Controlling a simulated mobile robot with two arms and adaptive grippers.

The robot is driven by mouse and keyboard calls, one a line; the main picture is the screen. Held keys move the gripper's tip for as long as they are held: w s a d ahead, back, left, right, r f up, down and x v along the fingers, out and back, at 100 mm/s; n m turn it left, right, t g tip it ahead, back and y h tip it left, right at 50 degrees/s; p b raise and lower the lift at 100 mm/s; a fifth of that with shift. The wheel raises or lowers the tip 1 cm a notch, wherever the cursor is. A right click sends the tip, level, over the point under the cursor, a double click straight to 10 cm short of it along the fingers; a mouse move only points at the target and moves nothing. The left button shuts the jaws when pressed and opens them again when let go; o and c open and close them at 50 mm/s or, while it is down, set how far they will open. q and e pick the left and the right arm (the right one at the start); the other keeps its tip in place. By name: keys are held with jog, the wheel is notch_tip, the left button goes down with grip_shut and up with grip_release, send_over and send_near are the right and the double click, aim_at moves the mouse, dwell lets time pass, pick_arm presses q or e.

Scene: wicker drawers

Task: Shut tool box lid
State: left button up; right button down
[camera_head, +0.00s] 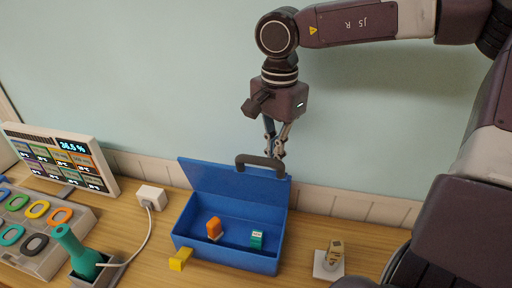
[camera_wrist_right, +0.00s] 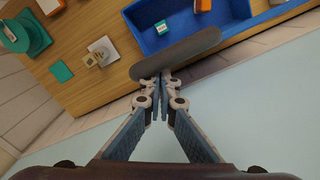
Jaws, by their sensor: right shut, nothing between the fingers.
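The blue tool box (camera_head: 226,258) stands open on the wooden table in the head view, its lid (camera_head: 225,178) tilted up at the back. A dark grey handle (camera_head: 260,162) sits on the lid's top edge. An orange item (camera_head: 214,229) and a teal-and-white item (camera_head: 257,239) lie inside the box. My right gripper (camera_head: 275,153) is shut and empty, pointing down just behind the handle. In the right wrist view the gripper tips (camera_wrist_right: 160,76) are right at the handle (camera_wrist_right: 176,52); I cannot tell whether they touch it. My left gripper is not in view.
A yellow latch-like piece (camera_head: 180,259) is at the box's front left. A white block (camera_head: 151,196) with a cable, a display panel (camera_head: 62,158) and a tray of coloured rings (camera_head: 35,230) stand to the left. A small stand (camera_head: 329,262) is to the right.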

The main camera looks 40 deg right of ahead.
aim_at(272, 161)
jog(key=shift+s+a+f+b, duration=0.2)
jog(key=shift+s+a+b, duration=0.2)
jog(key=shift+a, duration=0.15)
jog(key=shift+s+a+b, duration=0.3)
jog(key=shift+s+a, duration=0.25)
jog(key=shift+a, duration=0.1)
jog(key=shift+f, duration=0.1)
jog(key=shift+s+a+f+b, duration=0.2)
jog(key=shift+s+a+b, duration=0.25)
jog(key=shift+a, duration=0.1)
jog(key=shift+s+a+f+b, duration=0.2)
jog(key=shift+s+a+b, duration=0.15)
jog(key=shift+s+a, duration=0.15)
jog(key=shift+a+f, duration=0.1)
